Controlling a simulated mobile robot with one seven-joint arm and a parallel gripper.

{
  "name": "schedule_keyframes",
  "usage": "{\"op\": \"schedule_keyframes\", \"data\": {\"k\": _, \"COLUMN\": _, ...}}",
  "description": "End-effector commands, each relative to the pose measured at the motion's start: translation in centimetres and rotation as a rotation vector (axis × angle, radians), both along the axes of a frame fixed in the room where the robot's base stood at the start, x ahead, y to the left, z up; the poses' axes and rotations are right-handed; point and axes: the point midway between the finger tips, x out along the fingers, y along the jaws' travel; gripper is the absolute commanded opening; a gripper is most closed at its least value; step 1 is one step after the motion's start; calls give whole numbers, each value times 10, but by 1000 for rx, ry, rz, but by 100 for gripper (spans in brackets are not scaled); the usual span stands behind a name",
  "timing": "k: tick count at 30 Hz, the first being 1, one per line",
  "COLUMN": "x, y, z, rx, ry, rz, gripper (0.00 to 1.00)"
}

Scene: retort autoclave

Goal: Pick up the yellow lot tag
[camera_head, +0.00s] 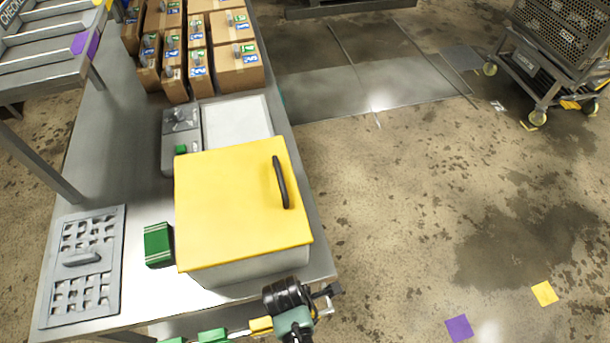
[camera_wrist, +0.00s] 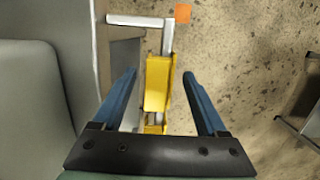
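In the wrist view a yellow tag (camera_wrist: 157,85) hangs on a pale metal rail (camera_wrist: 168,38) with a bent end. A smaller yellow part shows below it, close to my gripper's black base. My gripper (camera_wrist: 160,72) is open, its blue fingers on either side of the tag with a gap on both sides. I cannot tell how deep the tag lies between them. In the head view the yellow tag (camera_head: 261,325) shows at the table's front edge beside green pieces (camera_head: 212,335). My black wrist is just right of it, and the fingers are hidden there.
A yellow-lidded bin (camera_head: 240,205) stands on the steel table (camera_head: 165,300) just behind my wrist. A green box (camera_head: 158,245), a grey grate (camera_head: 83,268) and cartons (camera_head: 237,68) are also on it. The floor to the right is open, with a wheeled cage (camera_head: 562,40) far off.

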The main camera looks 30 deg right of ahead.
Motion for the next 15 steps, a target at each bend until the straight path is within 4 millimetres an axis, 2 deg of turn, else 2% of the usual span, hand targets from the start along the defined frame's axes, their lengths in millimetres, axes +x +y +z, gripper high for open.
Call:
{"op": "schedule_keyframes", "data": {"k": 1, "x": 0, "y": 0, "z": 0, "rx": 0, "ry": 0, "rz": 0, "gripper": 68}}
{"op": "schedule_keyframes", "data": {"k": 2, "x": 0, "y": 0, "z": 0, "rx": 0, "ry": 0, "rz": 0, "gripper": 62}}
{"op": "schedule_keyframes", "data": {"k": 12, "x": 0, "y": 0, "z": 0, "rx": 0, "ry": 0, "rz": 0, "gripper": 1}}
{"op": "schedule_keyframes", "data": {"k": 15, "x": 0, "y": 0, "z": 0, "rx": 0, "ry": 0, "rz": 0, "gripper": 0}}
